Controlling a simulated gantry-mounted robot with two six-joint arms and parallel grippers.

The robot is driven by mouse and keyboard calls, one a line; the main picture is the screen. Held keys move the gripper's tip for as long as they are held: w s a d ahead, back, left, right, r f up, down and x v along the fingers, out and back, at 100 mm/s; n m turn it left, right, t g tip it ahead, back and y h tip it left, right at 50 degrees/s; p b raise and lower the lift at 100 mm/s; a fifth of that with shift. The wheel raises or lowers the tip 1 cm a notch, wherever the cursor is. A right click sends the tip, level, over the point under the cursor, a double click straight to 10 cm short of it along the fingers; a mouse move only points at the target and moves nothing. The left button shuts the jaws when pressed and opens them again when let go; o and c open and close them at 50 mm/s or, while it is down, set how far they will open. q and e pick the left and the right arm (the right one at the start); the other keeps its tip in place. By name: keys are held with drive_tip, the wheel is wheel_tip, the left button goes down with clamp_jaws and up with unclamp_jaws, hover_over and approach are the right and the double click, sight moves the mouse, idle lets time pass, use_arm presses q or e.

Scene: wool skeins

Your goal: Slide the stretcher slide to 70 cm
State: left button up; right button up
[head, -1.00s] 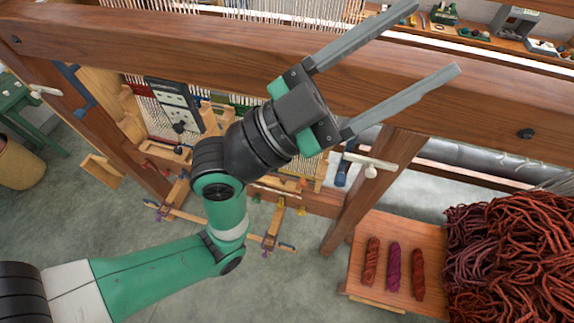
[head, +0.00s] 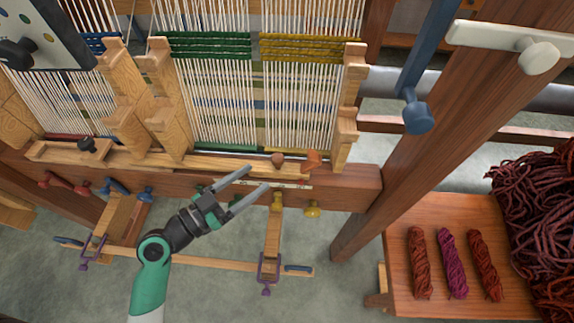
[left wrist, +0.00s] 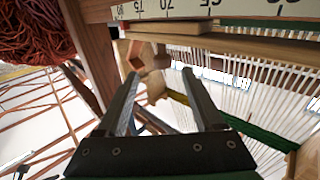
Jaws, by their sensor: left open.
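A light wooden strip (head: 215,163) runs along the front beam of the loom; I take it for the stretcher with its slide. The slide's exact reading is unclear. My left gripper (head: 258,178) is open and empty, its fingers over the beam just left of the block. It also shows in the left wrist view (left wrist: 160,73). My right gripper is out of view.
Coloured pegs, including a yellow one (head: 312,209), stick out below the beam. Purple clamps (head: 267,270) hang on a lower bar. Warp threads (head: 215,100) stand behind. A side table (head: 392,245) with small skeins and a wool heap (head: 545,220) are at right.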

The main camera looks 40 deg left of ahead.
sight(282, 156)
use_arm(q)
drive_tip(key=w, duration=1.1)
drive_tip(key=shift+w+d+r, duration=0.2)
drive_tip(key=shift+w, duration=0.2)
drive_tip(key=shift+p, duration=0.3)
clamp_jaws()
idle(0.5)
